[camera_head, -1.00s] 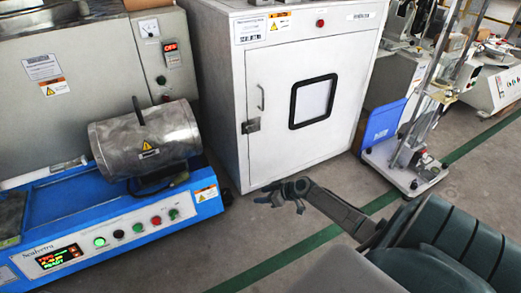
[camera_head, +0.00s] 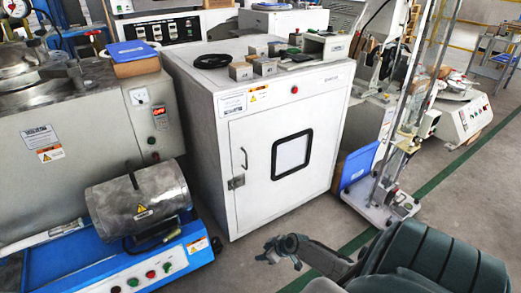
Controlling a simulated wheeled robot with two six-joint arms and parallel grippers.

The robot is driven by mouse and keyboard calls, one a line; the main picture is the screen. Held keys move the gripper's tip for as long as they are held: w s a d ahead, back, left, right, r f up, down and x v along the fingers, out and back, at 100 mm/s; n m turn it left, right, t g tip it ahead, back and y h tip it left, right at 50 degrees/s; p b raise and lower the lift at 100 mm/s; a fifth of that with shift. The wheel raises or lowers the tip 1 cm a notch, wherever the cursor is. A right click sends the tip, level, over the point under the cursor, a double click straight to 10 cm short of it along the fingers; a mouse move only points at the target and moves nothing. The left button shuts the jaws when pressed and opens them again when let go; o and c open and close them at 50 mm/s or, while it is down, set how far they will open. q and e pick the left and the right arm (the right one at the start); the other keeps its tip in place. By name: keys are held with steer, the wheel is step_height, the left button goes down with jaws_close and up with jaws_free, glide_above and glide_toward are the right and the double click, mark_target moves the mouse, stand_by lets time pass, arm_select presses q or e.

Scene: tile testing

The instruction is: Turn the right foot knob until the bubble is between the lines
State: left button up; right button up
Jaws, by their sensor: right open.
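A tall clear-and-metal stand (camera_head: 408,125) rises from a low white base (camera_head: 378,213) on the floor at the right. Its foot knobs and a bubble level are too small to make out. My right gripper (camera_head: 276,251) is open and empty, over the grey floor in front of the white cabinet. It is to the left of the stand's base and apart from it. My left gripper is not in view.
A white cabinet (camera_head: 235,150) with a windowed door stands in the middle, with small blocks and a black ring (camera_head: 212,61) on top. A blue-based machine (camera_head: 170,266) with a metal drum (camera_head: 138,205) is at the left. A blue panel (camera_head: 359,165) leans beside the stand. Floor is clear in front.

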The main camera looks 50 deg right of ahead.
steer(key=s+a+r+m+g+h+p, duration=0.1)
steer(key=s+r+g+p, duration=0.1)
steer(key=s+p, duration=0.7)
steer(key=shift+a+r+p, duration=0.4)
steer(key=shift+r+p, duration=0.3)
steer(key=shift+p, duration=0.7)
